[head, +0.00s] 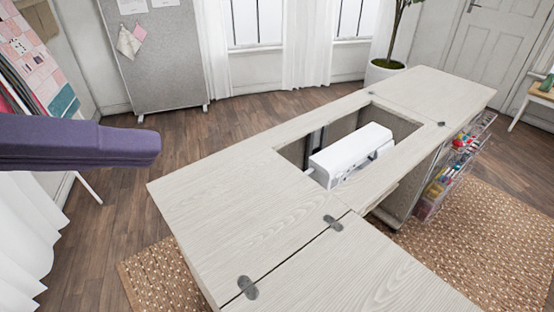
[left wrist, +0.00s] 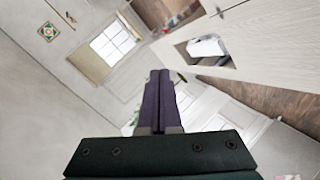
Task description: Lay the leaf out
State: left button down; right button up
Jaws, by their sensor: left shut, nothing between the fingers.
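The pale wood-grain sewing cabinet top (head: 210,205) runs diagonally across the head view. A front leaf (head: 350,275) lies flat and level with it, joined at a seam by two grey hinges (head: 333,222) (head: 248,288). At the far end another flat panel (head: 430,92) has similar small hinges. My left gripper (head: 157,146) comes in from the left with purple fingers, beyond the left edge of the top and apart from it. Its fingers are shut and empty in the left wrist view (left wrist: 158,75). My right gripper is out of view.
A white sewing machine (head: 350,152) sits in the rectangular opening in the top. Clear bins of supplies (head: 455,165) hang on the cabinet's right side. A grey board (head: 160,55) and a potted plant (head: 384,70) stand behind. Bare wood floor lies left of the cabinet.

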pick_arm(q)
jog(key=w+d+f+h+b, duration=0.1)
jog(key=d+f+h+b, duration=0.2)
jog(key=d, duration=0.8)
jog(key=h+b, duration=0.2)
jog(key=shift+w+d+n+b, duration=0.3)
jog(key=shift+w+n, duration=0.1)
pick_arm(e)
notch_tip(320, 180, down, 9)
pick_arm(q)
jog(key=shift+f, duration=0.15)
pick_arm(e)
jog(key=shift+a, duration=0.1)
